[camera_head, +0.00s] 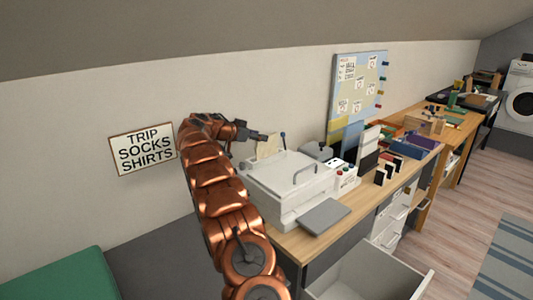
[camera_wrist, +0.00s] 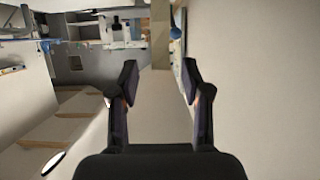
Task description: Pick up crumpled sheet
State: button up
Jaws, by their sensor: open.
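My gripper (camera_head: 264,137) is open at the end of my copper-coloured arm, above the back left of a white box-shaped machine (camera_head: 290,180). Its two dark fingers stand apart in the wrist view (camera_wrist: 160,75). A small cream-coloured piece (camera_head: 268,148) shows just below the fingertips, at the machine's back edge; it may be the crumpled sheet, but its form is too small to tell. In the wrist view a plain beige surface (camera_wrist: 158,110) lies between the fingers, and I cannot tell whether it is the same piece. I see no contact.
The wooden desk (camera_head: 258,239) carries a grey flat pad (camera_head: 325,215), a control box (camera_head: 345,174) and several boxes farther right. A drawer (camera_head: 380,272) stands open in front. The wall (camera_head: 235,100) is close behind my gripper.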

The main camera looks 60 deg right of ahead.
jog(key=p, duration=0.2)
send_over(266, 153)
jog(key=d, duration=0.1)
jog(key=shift+w+d+f, duration=0.1)
jog(key=shift+w+f, duration=0.2)
jog(key=shift+f, duration=0.6)
grip_shut()
